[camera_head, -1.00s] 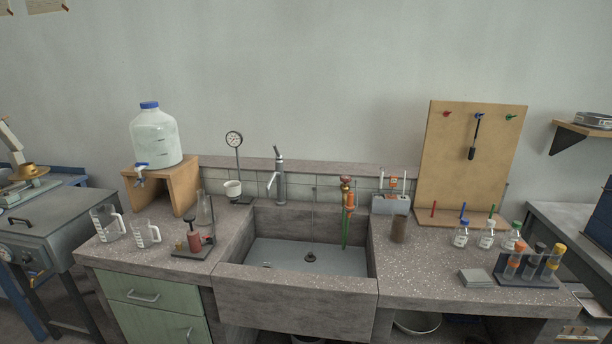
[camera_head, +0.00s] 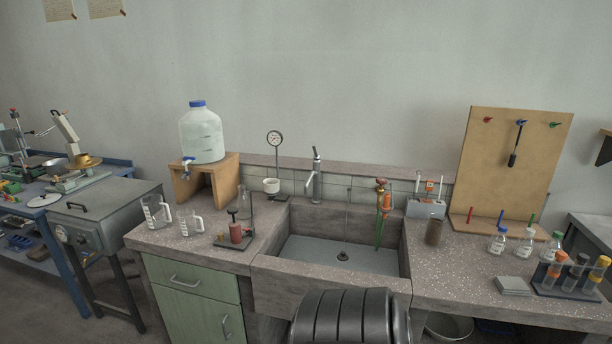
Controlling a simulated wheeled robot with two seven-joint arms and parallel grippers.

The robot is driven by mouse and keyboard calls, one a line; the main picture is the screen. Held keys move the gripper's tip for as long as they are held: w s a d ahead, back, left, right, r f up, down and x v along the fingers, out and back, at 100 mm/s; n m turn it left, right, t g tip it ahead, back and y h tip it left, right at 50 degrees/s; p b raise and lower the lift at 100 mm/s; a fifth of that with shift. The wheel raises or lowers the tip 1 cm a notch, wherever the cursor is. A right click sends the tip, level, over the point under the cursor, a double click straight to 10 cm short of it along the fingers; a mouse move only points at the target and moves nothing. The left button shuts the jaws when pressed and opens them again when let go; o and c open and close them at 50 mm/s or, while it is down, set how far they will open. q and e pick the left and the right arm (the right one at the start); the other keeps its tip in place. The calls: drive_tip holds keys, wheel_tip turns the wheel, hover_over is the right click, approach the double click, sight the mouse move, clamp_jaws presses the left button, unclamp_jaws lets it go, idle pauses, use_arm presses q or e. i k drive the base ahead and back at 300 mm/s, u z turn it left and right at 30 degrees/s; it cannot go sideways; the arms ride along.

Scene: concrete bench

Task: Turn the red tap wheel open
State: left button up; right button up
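A small red wheel (camera_head: 381,182) sits on top of a brass-coloured tap at the back right of the sink (camera_head: 330,290). An orange fitting (camera_head: 387,201) is beside the tap, and a green hose or rod (camera_head: 379,235) hangs below it into the basin. The wheel is too small to tell how far it is turned. Neither of my grippers is in view.
A grey faucet (camera_head: 316,177) stands behind the sink. A gauge stand (camera_head: 275,139) and a red-bodied device (camera_head: 237,232) are left of it. A brown cylinder (camera_head: 433,232) stands right of the tap. A dark ribbed form (camera_head: 350,318) covers part of the sink front.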

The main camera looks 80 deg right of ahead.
sight(381, 181)
drive_tip(key=u, duration=0.15)
drive_tip(key=k, duration=1.15)
drive_tip(key=z, duration=1.9)
